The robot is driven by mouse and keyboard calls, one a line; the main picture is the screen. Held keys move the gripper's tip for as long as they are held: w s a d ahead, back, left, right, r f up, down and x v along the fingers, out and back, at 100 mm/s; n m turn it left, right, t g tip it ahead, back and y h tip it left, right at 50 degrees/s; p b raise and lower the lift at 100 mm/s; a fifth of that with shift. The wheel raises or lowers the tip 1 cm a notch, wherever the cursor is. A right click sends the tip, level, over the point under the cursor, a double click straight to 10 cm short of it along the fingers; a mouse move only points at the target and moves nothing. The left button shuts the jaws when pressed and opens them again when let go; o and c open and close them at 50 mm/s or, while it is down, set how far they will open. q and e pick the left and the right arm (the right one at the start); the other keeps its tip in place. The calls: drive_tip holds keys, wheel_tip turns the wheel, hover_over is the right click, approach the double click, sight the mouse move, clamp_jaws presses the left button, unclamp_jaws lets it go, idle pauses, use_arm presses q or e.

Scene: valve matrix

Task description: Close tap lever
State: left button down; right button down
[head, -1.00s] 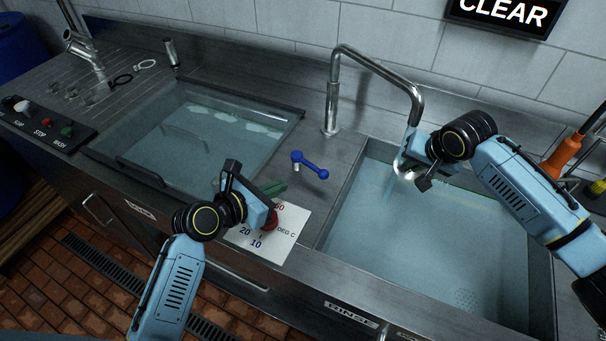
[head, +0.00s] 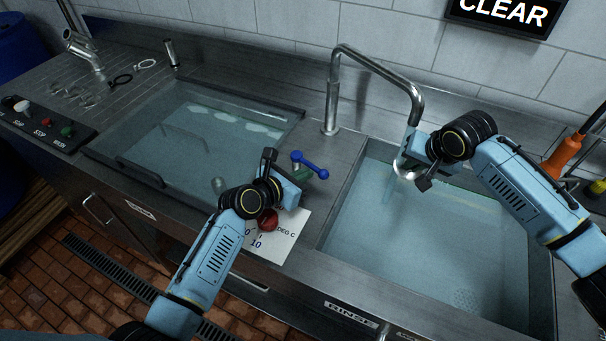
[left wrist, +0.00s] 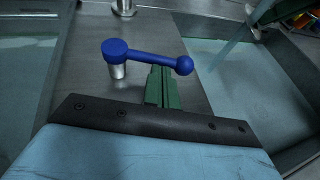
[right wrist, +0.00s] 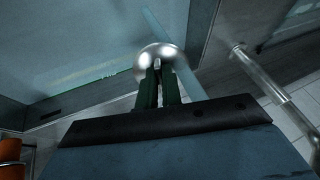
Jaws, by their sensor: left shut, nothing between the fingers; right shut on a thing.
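The blue tap lever (head: 311,166) stands on the counter beside the rinse basin, its ball end to the right; it also shows in the left wrist view (left wrist: 145,56). My left gripper (head: 304,174) is shut and empty. Its green fingers (left wrist: 163,72) are close to the lever's arm, near the ball end; I cannot tell whether they touch. The tall curved tap (head: 376,63) arches over the basin, and a pale stream shows below its spout. My right gripper (head: 408,164) is shut on a shiny round metal piece (right wrist: 156,54) by the spout.
The rinse basin (head: 340,215) on the right and another basin (head: 170,105) on the left hold water. A red knob (head: 267,221) sits on a temperature plate (head: 284,238) below my left gripper. Buttons (head: 45,122) line the left front edge. A "CLEAR" sign hangs above.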

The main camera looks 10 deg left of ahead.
use_arm(q)
drive_tip(key=shift+w+d, duration=0.3)
drive_tip(key=shift+d, duration=0.35)
drive_tip(key=shift+w+d, duration=0.3)
drive_tip(key=shift+d, duration=0.1)
drive_tip(key=shift+s, duration=0.1)
drive_tip(key=s+a+r, duration=0.1)
drive_tip(key=s, duration=0.2)
drive_tip(key=s+r, duration=0.1)
drive_tip(key=s, duration=0.2)
drive_tip(key=s+a+r, duration=0.1)
drive_tip(key=s, duration=0.1)
drive_tip(key=shift+s+a+r, duration=0.3)
drive_tip(key=shift+s+a, duration=0.05)
drive_tip(key=shift+s, duration=0.05)
